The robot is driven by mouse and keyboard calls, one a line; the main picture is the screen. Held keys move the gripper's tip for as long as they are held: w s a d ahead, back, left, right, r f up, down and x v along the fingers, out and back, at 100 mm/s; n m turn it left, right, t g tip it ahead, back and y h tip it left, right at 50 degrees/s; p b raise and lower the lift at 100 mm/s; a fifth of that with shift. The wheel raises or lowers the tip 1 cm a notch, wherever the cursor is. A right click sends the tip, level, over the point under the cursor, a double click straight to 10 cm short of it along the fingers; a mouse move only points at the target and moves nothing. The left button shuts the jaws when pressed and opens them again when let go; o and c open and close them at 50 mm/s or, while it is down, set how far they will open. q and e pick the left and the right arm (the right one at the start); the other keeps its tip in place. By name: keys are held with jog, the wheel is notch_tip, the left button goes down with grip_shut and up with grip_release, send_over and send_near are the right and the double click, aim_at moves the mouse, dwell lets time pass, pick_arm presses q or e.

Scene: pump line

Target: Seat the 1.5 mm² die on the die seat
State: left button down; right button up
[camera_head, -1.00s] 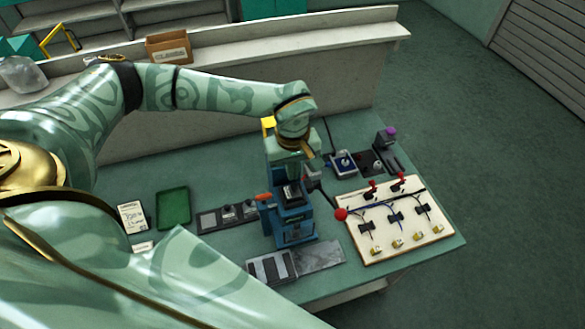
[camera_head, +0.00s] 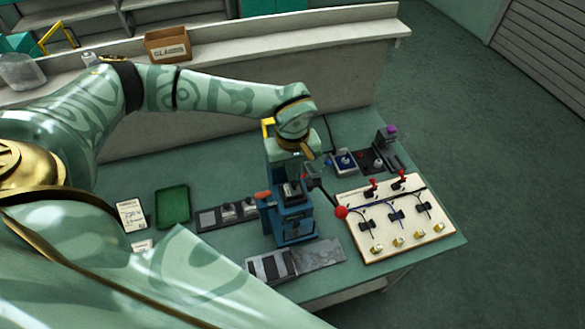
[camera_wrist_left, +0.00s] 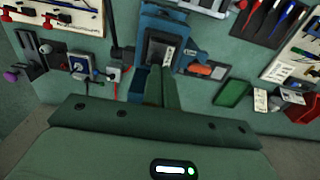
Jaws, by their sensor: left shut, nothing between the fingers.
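A blue press (camera_head: 290,225) stands on the bench in the middle of the head view. A small dark block with a pale top, which looks like a die (camera_head: 292,190), sits in the press's upper part. Its size marking is too small to read. My left gripper (camera_head: 293,174) is right above it, pointing down. In the left wrist view my two fingers (camera_wrist_left: 162,78) are together and empty, in front of the press (camera_wrist_left: 150,28) and a dark block with a white label (camera_wrist_left: 160,50). The die seat itself is largely hidden. My right gripper is out of view.
Left of the press lies a dark die rack (camera_head: 207,219) with two blocks and one bare place. A green tray (camera_head: 172,207) and a paper card (camera_head: 131,215) lie farther left. A pale switch board (camera_head: 385,246) and the red-knobbed lever (camera_head: 341,212) are at the right.

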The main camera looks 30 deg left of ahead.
pick_arm(q)
jog(key=shift+f+b, duration=0.65)
jog(key=shift+f, duration=0.5)
notch_tip(320, 180, up, 8)
jog(key=p, duration=0.6)
jog(key=shift+f+p, duration=0.2)
jog(key=shift+p, duration=0.2)
